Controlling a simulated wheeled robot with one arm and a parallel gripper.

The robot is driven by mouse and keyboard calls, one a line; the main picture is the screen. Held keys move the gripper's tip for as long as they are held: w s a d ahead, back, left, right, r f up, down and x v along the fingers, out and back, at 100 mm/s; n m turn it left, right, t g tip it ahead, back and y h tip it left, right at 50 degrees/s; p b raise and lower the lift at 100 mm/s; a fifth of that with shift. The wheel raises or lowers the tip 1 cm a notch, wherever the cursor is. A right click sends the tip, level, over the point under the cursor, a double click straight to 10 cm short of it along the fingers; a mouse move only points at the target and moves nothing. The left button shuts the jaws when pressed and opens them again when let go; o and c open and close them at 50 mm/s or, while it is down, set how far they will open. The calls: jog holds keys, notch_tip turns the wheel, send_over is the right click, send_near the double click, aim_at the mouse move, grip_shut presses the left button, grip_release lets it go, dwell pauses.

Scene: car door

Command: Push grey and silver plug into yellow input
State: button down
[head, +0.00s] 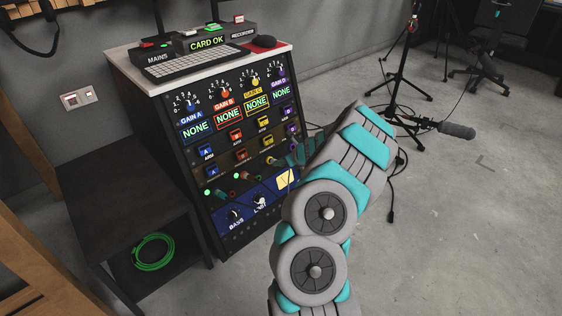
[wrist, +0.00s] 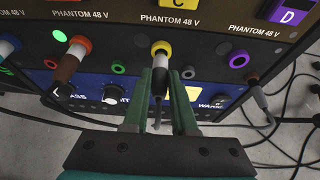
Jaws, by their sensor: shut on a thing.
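The grey and silver plug (wrist: 159,82) stands upright in the picture between the green fingers of my gripper (wrist: 160,88) in the wrist view. My gripper is shut on it. The plug's silver end meets the yellow input (wrist: 160,47), a yellow ring on the dark panel. How deep the end sits in the ring cannot be told. In the head view my gripper (head: 296,156) is at the right side of the console front, and my arm hides part of that area. The plug is not clear there.
A brown plug (wrist: 68,66) sits at the red input to the left. An empty purple ring (wrist: 238,59) and another grey plug (wrist: 258,96) are to the right. Dark cables lie on the floor. A microphone stand (head: 401,65) stands at the right of the console.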

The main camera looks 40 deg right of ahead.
jog(key=shift+w+f, duration=0.25)
jog(key=shift+w, duration=0.4)
dwell(0.4)
jog(key=c, duration=0.6)
grip_release()
jog(key=shift+c, duration=0.2)
jog(key=v, duration=0.7)
jog(key=shift+s+r+p, duration=0.25)
jog(key=shift+s+p, duration=0.1)
